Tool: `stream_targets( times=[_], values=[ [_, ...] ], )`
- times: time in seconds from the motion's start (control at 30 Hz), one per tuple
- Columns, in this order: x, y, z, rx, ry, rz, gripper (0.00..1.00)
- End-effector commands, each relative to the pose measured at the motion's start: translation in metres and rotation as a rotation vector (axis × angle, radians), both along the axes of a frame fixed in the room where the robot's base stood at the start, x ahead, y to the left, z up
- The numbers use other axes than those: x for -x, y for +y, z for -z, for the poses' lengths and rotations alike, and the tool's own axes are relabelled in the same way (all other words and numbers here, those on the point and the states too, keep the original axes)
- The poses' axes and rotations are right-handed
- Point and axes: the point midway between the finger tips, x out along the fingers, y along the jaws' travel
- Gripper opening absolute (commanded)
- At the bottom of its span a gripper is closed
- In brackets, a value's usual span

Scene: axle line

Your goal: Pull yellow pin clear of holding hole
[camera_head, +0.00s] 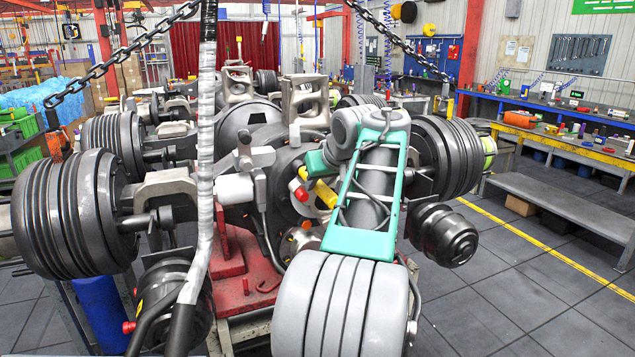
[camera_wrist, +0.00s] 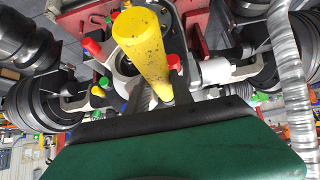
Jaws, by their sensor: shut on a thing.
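The yellow pin (camera_wrist: 146,52) is a thick, speckled cylinder that fills the upper middle of the wrist view, one round end toward the camera. My gripper (camera_wrist: 163,88) is shut on it, with a finger on either side of its lower part. In the head view the yellow pin (camera_head: 325,194) shows as a short, slanted piece beside my teal and grey arm, in front of the axle hub. The holding hole cannot be made out clearly; a pale ring shows behind the pin in the wrist view. I cannot tell whether the pin is still inside the hole.
Red caps (camera_head: 301,195) sit close beside the pin. Ribbed dark drums (camera_head: 72,215) stand at left and right of the axle. A chain (camera_head: 125,55) and a wrapped hose (camera_head: 205,150) hang in front. A grey bench (camera_head: 560,205) stands right, beyond open floor.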

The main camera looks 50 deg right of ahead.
Motion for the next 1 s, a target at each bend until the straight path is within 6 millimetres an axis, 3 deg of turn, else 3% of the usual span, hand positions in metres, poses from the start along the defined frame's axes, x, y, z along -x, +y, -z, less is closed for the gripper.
stream_targets(
  times=[1.0],
  values=[
    [0.040, 0.024, -0.001, 0.002, -0.001, 0.001, 0.00]
  ],
)
